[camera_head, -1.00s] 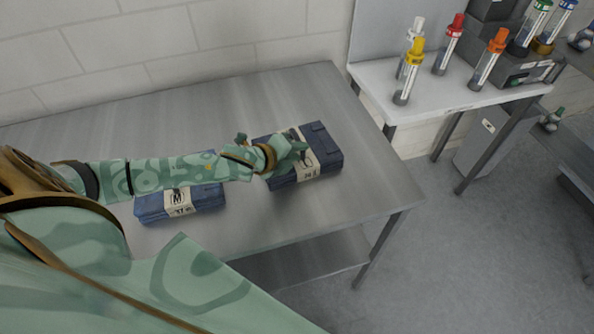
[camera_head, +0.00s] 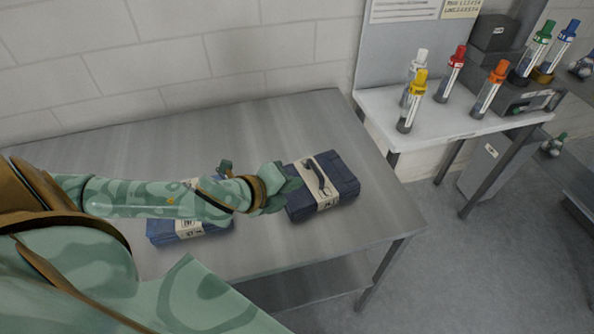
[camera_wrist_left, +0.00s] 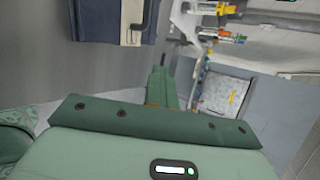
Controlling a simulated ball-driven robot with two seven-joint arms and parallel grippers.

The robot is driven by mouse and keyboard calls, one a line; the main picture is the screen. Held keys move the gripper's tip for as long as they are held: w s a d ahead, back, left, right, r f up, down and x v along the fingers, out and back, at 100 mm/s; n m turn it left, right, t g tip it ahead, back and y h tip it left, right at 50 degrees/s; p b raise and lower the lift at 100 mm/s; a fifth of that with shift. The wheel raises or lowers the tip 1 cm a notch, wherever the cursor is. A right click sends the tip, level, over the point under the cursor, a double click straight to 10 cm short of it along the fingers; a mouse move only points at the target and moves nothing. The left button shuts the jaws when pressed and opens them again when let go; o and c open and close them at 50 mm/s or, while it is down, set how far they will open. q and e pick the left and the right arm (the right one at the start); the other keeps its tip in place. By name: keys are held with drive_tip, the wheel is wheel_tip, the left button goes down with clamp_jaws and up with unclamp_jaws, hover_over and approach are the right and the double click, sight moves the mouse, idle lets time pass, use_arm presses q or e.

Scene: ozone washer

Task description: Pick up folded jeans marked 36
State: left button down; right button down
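A folded pair of blue jeans (camera_head: 345,171) with a pale paper band lies on the right part of the metal table. Its band bears a black curved shape, and I cannot read a number on it. It shows in part at the top of the left wrist view (camera_wrist_left: 101,22). A second folded pair (camera_head: 164,234) lies to the left, partly hidden by my left arm. My left gripper (camera_head: 285,184) is at the left edge of the right pair. I cannot tell whether it touches, nor whether its fingers are apart. My right gripper is not in view.
The metal table (camera_head: 270,125) is bare behind the jeans and at its right end. A white side table (camera_head: 440,122) beyond holds several capped tubes, including a yellow-capped one (camera_head: 412,102) and a red-capped one (camera_head: 449,75). A brick wall stands behind.

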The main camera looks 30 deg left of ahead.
use_arm(q)
drive_tip(key=s, duration=0.1)
drive_tip(key=s+d+r, duration=0.1)
drive_tip(key=s, duration=0.1)
drive_tip(key=shift+s+d+r, duration=0.15)
drive_tip(key=shift+s+r, duration=0.05)
drive_tip(key=shift+r, duration=0.05)
drive_tip(key=shift+c, duration=2.2)
unclamp_jaws()
